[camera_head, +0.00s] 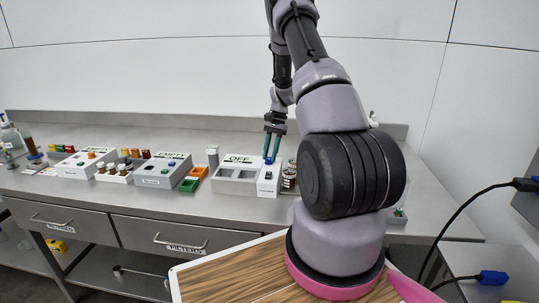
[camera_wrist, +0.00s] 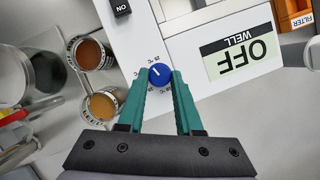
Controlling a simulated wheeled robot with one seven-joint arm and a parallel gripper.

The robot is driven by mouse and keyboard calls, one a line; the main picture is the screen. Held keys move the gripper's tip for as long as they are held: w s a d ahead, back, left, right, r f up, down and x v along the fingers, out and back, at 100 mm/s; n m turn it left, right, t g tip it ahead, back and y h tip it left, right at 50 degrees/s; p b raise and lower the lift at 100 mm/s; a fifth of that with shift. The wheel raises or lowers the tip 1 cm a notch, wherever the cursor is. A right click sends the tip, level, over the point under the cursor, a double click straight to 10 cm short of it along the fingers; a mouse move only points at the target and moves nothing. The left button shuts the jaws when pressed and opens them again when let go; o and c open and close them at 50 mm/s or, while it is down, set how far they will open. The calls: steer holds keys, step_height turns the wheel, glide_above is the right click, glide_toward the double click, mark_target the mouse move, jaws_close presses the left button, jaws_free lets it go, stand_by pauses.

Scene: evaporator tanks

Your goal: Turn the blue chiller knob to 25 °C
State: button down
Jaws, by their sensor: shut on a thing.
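The blue chiller knob (camera_wrist: 159,75) sits on a white panel (camera_wrist: 135,40) with small temperature marks around it. A white pointer line on the knob points toward the upper left in the wrist view. My gripper (camera_wrist: 160,80) has its two green fingers shut on either side of the knob. In the head view my gripper (camera_head: 271,152) reaches down onto the white chiller box (camera_head: 268,182), and its fingers largely cover the knob. Which mark the pointer meets is too small to read surely. A black switch (camera_wrist: 121,8) is on the same panel.
A display reading OFF and WELL (camera_wrist: 240,53) is beside the knob. Round jars with brown (camera_wrist: 88,53) and amber (camera_wrist: 103,104) contents stand close to the panel. Orange (camera_head: 198,171) and green (camera_head: 189,185) trays lie left of the box in the head view.

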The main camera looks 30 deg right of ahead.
steer(key=m+t, duration=0.1)
steer(key=m, duration=0.2)
steer(key=shift+s+m, duration=0.1)
steer(key=shift+m, duration=0.2)
steer(key=shift+y, duration=0.3)
steer(key=c, duration=0.6)
jaws_free()
steer(key=v, duration=1.1)
steer(key=shift+s, duration=0.2)
steer(key=shift+a, duration=0.1)
